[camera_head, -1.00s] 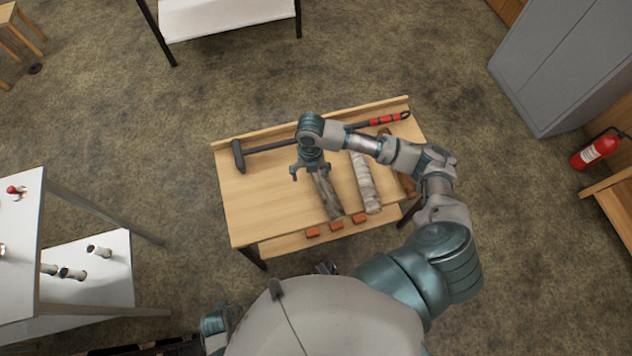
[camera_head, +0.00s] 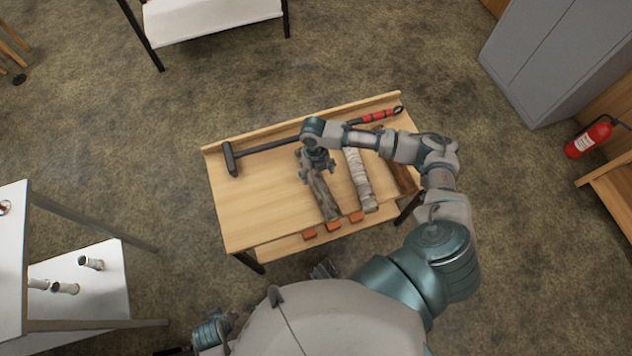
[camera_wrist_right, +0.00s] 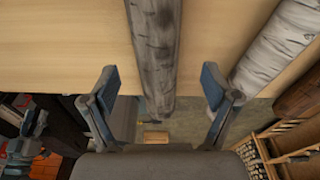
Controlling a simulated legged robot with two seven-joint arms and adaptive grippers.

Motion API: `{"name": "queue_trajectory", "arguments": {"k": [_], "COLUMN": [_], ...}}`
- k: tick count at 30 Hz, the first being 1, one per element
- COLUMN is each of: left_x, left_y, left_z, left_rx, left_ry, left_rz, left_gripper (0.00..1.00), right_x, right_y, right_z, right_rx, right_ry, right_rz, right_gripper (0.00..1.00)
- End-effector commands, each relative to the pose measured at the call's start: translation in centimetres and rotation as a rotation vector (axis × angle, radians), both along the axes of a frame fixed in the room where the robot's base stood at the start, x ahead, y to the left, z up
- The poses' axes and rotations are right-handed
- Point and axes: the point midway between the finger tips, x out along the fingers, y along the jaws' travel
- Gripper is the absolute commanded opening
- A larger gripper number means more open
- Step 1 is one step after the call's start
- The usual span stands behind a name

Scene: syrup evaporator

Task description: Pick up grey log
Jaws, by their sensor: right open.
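My right gripper (camera_head: 317,172) is open over the far part of the grey log. In the right wrist view, the grey log (camera_wrist_right: 155,45) runs between the two spread fingers of the right gripper (camera_wrist_right: 160,90), which appear apart from it. A small dark part at my body's front edge (camera_head: 325,268) may be my left gripper; its jaws cannot be made out.
A brown log (camera_head: 402,178) lies to the right of the pale log. A long-handled hammer (camera_head: 270,147) with a red grip lies along the table's raised back edge. The table's left part is clear.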

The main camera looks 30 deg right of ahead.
Motion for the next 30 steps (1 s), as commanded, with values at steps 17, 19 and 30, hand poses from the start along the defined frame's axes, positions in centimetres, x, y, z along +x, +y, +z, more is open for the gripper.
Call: {"name": "queue_trajectory", "arguments": {"k": [17, 19, 30], "left_x": [-0.4, -0.4, 0.1], "left_y": [0.2, 0.2, 0.2], "left_z": [3.5, 3.5, 3.5], "left_rx": [-0.001, -0.001, 0.000], "left_ry": [-0.008, -0.008, -0.008], "left_rz": [0.003, 0.003, 0.003], "left_gripper": [0.45, 0.45, 0.45], "right_x": [-0.3, -0.3, -0.2], "right_y": [0.5, 0.5, 0.5], "right_z": [-5.0, -5.0, -5.0], "right_rx": [-0.001, -0.001, 0.000], "right_ry": [0.000, 0.000, 0.000], "right_rz": [0.000, 0.000, 0.000], "right_gripper": [0.87, 0.79, 0.06]}}
